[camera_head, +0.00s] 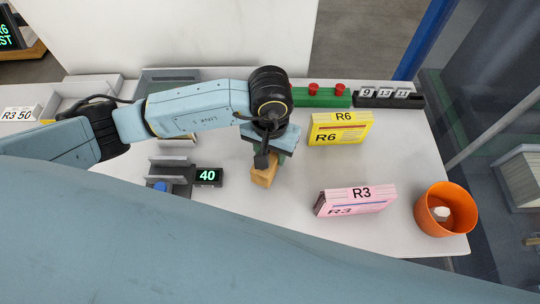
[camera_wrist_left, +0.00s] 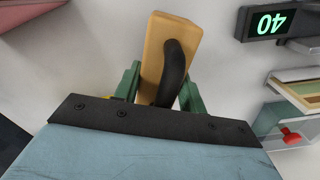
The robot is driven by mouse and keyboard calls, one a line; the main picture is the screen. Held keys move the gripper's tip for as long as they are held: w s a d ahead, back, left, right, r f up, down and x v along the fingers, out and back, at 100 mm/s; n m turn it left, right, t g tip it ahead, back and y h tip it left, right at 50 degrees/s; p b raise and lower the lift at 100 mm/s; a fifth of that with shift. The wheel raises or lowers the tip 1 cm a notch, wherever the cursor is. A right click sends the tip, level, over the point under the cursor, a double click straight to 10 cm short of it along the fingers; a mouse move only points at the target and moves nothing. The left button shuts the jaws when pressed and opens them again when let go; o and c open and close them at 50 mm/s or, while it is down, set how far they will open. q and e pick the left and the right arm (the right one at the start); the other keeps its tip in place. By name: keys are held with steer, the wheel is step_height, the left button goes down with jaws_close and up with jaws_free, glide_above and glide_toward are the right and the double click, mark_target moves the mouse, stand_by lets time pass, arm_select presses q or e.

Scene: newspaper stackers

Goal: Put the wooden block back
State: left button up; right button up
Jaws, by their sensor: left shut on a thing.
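The wooden block (camera_head: 263,177) is light tan and sits under my left gripper (camera_head: 268,158), near the middle of the white table in the head view. In the left wrist view the block (camera_wrist_left: 172,38) stands out between the green fingers of my left gripper (camera_wrist_left: 165,88), with a dark curved part over it. The left gripper is shut on the block. Whether the block touches the table is hard to tell. My right gripper does not show.
A display reading 40 (camera_head: 208,176) stands left of the block. A yellow R6 stack (camera_head: 340,129) and a pink R3 stack (camera_head: 356,201) stand to the right. An orange bucket (camera_head: 445,210) is at the right edge. A green base with red knobs (camera_head: 320,98) is behind.

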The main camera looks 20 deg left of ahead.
arm_select(q)
steer(key=shift+f, duration=1.35)
steer(key=shift+f, duration=0.1)
steer(key=o, duration=1.1)
step_height(320, 180, up, 12)
steer(key=shift+r+b, duration=0.15)
steer(key=shift+b, duration=0.35)
